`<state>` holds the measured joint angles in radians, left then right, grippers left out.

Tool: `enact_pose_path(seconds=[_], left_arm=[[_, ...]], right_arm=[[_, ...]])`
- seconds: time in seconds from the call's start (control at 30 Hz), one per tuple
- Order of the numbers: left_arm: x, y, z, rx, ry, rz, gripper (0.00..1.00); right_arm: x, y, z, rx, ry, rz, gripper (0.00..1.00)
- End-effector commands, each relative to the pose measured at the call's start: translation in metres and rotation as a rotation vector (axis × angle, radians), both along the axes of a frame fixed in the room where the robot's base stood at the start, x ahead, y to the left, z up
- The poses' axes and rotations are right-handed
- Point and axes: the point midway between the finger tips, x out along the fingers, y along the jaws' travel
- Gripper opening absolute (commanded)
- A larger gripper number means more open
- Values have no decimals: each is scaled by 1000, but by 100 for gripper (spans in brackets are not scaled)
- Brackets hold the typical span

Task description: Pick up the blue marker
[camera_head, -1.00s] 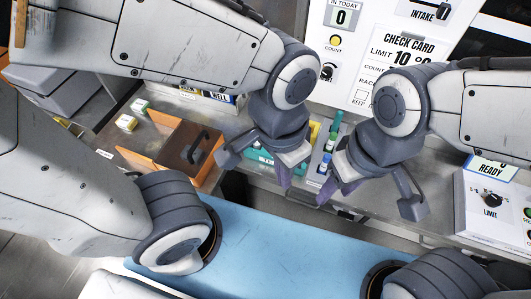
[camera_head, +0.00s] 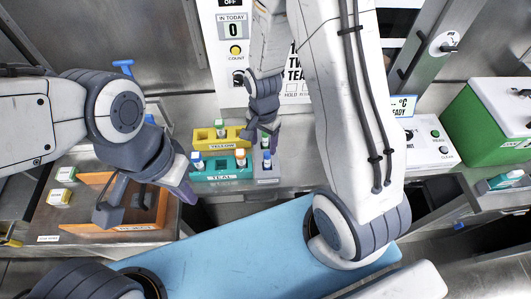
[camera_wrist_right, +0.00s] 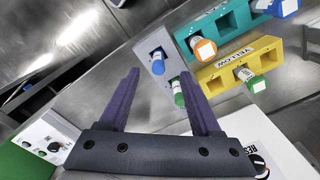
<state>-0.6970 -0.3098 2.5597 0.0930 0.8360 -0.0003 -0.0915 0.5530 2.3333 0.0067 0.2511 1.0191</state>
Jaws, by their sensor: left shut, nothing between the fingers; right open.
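The blue-capped item (camera_head: 267,161), which I take for the blue marker, stands in a small grey rack (camera_head: 267,180) on the bench. It also shows in the right wrist view (camera_wrist_right: 158,66), seen between and beyond the fingertips. A green-capped item (camera_wrist_right: 177,92) stands behind it in the same rack. My right gripper (camera_head: 264,134) is open and empty above this rack, pointing down. It also shows in the right wrist view (camera_wrist_right: 158,78).
A teal rack (camera_head: 222,176) and a yellow rack (camera_head: 234,145) hold capped items just left of the grey rack. The orange box (camera_head: 92,182) lies further left. A green case (camera_head: 470,125) stands at right. The blue surface (camera_head: 240,245) in front is largely clear.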

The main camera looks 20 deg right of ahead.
Motion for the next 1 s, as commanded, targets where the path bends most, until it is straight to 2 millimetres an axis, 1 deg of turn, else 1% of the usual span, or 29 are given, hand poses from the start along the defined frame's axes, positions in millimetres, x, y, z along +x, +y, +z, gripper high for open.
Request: enact_pose_path(seconds=[0.03, 0.1, 0.2, 0.43, 0.53, 0.77, 0.9, 1.0], left_arm=[[0, 0, 4, 0, 0, 0, 0], [0, 0, 5, 0, 0, 0, 0], [0, 0, 7, 0, 0, 0, 0], [0, 0, 13, 0, 0, -1, 0], [0, 0, 14, 0, 0, -2, 0], [0, 0, 19, 0, 0, -2, 0], [0, 0, 29, 0, 0, -4, 0], [0, 0, 33, 0, 0, -5, 0]], right_arm=[[1, -8, -6, -1, 5, -56, 65], [3, -13, -14, -2, 6, -107, 65], [4, -16, -25, -3, 8, -135, 65], [4, -16, -57, -3, 8, -134, 65], [4, -15, -66, -2, 6, -133, 65], [6, -15, -78, -1, 6, -133, 65], [8, -15, -93, -3, 8, -132, 65], [9, -14, -106, -3, 8, -131, 65]])
